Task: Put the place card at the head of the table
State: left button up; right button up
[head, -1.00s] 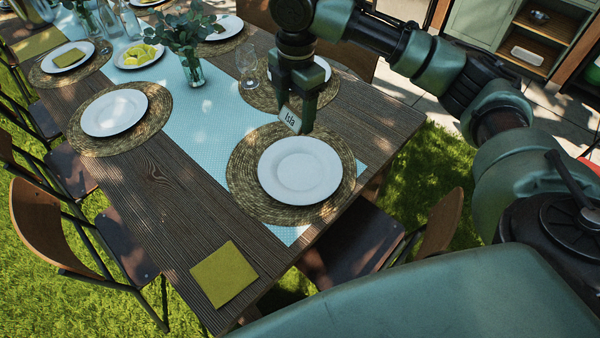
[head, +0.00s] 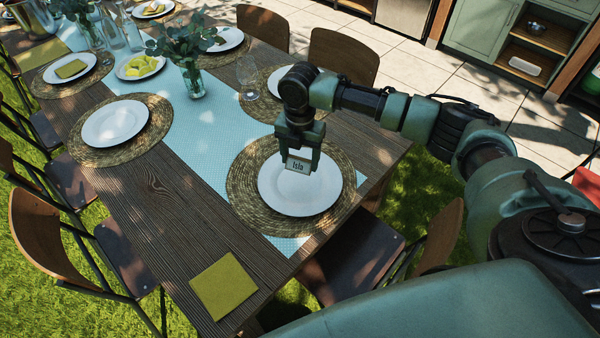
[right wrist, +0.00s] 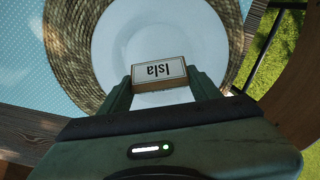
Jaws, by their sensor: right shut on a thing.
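The place card (head: 298,165), a small white card marked "Isla", is between the fingers of my right gripper (head: 298,160). In the right wrist view the card (right wrist: 159,74) has a brown edge, and the fingers of my right gripper (right wrist: 160,90) close on its two sides. The gripper is over the white plate (head: 300,195) at the near end of the table. The plate lies on a round woven placemat (head: 245,200). I cannot tell how high the card is above the plate. My left gripper is not in view.
A folded green napkin (head: 223,286) lies on bare wood at the near corner. A wine glass (head: 248,80) and a vase with greenery (head: 194,80) stand farther up by the blue runner (head: 190,135). A chair (head: 375,255) stands at the near end.

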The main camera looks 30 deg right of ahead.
aim_at(300, 182)
jog(key=shift+f, duration=3.5)
jog(key=shift+f, duration=0.1)
jog(key=o, duration=1.3)
notch_tip(300, 182, up, 12)
jog(key=shift+r, duration=0.15)
